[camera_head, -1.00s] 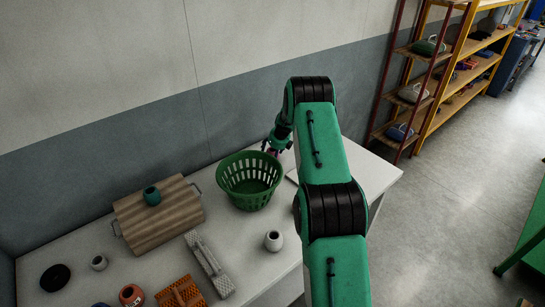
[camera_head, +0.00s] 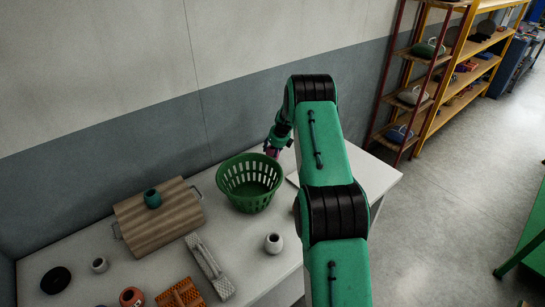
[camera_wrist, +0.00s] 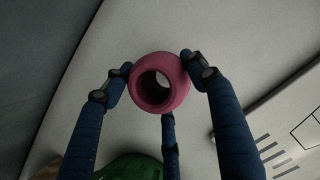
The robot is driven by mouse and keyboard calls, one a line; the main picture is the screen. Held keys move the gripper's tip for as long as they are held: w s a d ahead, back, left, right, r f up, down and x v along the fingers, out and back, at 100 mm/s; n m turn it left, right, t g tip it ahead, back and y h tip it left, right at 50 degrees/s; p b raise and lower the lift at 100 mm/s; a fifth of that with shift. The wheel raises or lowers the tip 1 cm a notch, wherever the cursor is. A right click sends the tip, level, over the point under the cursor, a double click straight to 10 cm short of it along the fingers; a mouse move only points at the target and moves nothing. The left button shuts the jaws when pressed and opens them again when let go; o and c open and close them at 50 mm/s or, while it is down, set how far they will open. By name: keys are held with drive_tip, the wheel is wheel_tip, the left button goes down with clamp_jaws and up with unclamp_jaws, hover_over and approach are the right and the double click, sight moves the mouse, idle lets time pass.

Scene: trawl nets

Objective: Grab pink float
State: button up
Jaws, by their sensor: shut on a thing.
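The pink float (camera_wrist: 177,76) is a round ring with a hole, seen close in the wrist view. My gripper (camera_wrist: 156,78) has its blue fingers around it, touching its left and right sides, with a third finger below. In the head view, the float (camera_head: 271,152) shows as a small pink patch behind the green basket, under my gripper (camera_head: 273,147). My arm partly hides that area. Whether the float is clear of the table is hard to tell.
The green basket (camera_head: 226,184) stands just in front of my gripper. A wooden board (camera_head: 160,228) bears a teal float (camera_head: 152,198). A white float (camera_head: 273,243), a grey slatted piece (camera_head: 209,266) and orange items (camera_head: 182,294) lie nearer. The wall is close behind.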

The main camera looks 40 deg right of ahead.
sight(270, 147)
drive_tip(key=shift+r+p, duration=0.6)
drive_tip(key=shift+r, duration=3)
drive_tip(key=shift+r, duration=0.1)
